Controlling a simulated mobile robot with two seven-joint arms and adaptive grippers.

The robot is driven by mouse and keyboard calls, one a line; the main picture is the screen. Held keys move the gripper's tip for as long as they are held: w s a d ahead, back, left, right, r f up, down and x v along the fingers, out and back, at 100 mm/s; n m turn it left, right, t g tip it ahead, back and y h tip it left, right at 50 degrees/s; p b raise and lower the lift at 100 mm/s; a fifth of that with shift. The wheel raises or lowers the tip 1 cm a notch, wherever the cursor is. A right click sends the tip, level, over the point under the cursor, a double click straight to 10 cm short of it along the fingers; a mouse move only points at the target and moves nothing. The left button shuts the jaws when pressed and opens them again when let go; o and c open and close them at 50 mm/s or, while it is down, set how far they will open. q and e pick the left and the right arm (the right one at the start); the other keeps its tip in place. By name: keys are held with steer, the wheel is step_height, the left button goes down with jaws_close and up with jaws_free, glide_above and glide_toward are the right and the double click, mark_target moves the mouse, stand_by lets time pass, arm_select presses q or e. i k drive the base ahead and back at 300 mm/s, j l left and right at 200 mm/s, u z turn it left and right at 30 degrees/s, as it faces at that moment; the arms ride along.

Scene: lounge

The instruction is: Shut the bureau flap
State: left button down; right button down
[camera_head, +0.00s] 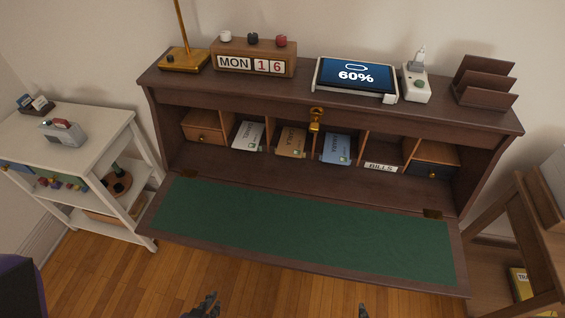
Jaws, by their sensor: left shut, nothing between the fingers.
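The dark wood bureau (330,110) stands against the wall. Its flap (300,235) is down and open toward me, with its green-lined inner face up. Brass hinges (432,213) join it to the body, and a brass lock piece (316,120) sits at the top middle of the opening. My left gripper (203,305) is shut and empty at the bottom edge, in front of the flap and apart from it in the picture. Only a small dark tip of my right gripper (362,312) shows at the bottom edge, too little to tell its state.
The flap's green surface is clear. Cards and small drawers fill the compartments behind it. A lamp base (184,60), a calendar block (253,58), a tablet (355,77) and a letter rack (484,82) stand on top. A white shelf (75,135) is left; a wooden stand (530,235) is right.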

mark_target(424, 252)
steer(key=k+l+u, duration=0.1)
steer(key=l+u, duration=0.35)
steer(key=k+l+u, duration=0.15)
steer(key=u, duration=0.25)
steer(key=k+l+u, duration=0.15)
steer(key=k+l, duration=0.15)
steer(key=l, duration=0.2)
steer(key=k+l+u, duration=0.2)
steer(key=k+l, duration=0.7)
steer(key=l, duration=0.15)
steer(key=k+l, duration=0.6)
steer(key=l+u, duration=0.05)
steer(key=l, duration=0.05)
